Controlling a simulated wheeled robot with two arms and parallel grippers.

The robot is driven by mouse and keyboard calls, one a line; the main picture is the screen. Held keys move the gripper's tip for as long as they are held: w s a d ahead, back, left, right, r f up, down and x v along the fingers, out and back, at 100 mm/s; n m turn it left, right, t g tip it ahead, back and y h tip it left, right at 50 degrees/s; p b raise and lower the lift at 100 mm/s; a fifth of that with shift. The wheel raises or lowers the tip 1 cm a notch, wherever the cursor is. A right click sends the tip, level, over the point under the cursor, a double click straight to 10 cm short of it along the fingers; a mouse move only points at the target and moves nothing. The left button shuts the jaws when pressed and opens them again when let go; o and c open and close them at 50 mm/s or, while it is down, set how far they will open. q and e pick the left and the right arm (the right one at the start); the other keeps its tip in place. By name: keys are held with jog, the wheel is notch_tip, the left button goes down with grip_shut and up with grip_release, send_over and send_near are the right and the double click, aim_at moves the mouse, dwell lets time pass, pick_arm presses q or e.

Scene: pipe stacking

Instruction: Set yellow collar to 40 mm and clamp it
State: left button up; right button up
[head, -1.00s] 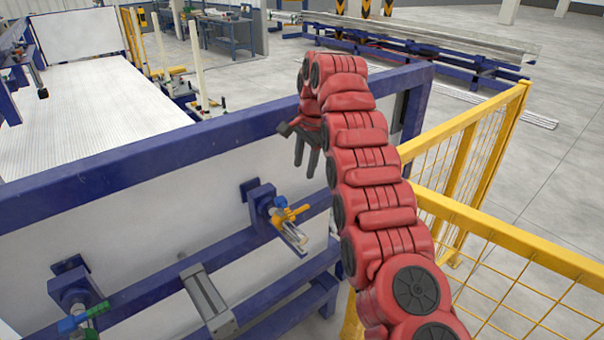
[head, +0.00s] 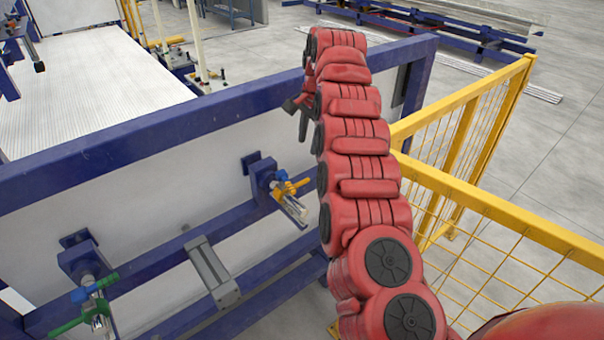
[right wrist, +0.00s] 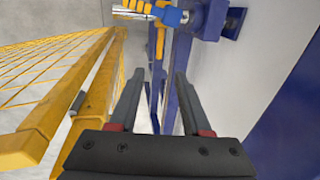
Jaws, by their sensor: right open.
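The yellow collar (head: 284,190) sits on a short silver rod (head: 295,210) beside a blue piece (head: 279,176), on a blue bracket of the frame. In the right wrist view the yellow collar (right wrist: 160,12) is at the top edge, next to the blue piece (right wrist: 173,17), with a yellow arm hanging from it. My right gripper (head: 304,124) is above the collar in the head view, apart from it. In the right wrist view my right gripper (right wrist: 157,80) is open and empty, its fingers pointing towards the collar's side. My left gripper is not in view.
A second rod at lower left carries a blue piece (head: 95,287) and a green piece (head: 66,327). A grey cylinder (head: 211,273) sits between the rods. A blue beam (head: 200,112) runs above. A yellow mesh fence (head: 480,230) stands close right of my arm.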

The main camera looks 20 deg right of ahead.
jog(key=p, duration=0.2)
send_near(301, 182)
jog(key=f, duration=0.4)
jog(key=w+f, duration=0.1)
jog(key=f, duration=0.1)
jog(key=shift+a+f, duration=0.1)
jog(key=shift+f, duration=0.05)
jog(key=shift+w+a+f+b, duration=0.1)
jog(key=shift+w+f+b, duration=0.2)
jog(key=shift+f, duration=0.45)
jog(key=shift+s+a, duration=0.1)
jog(key=shift+a, duration=0.05)
jog(key=shift+c, duration=0.2)
grip_shut()
jog(key=shift+f, duration=0.1)
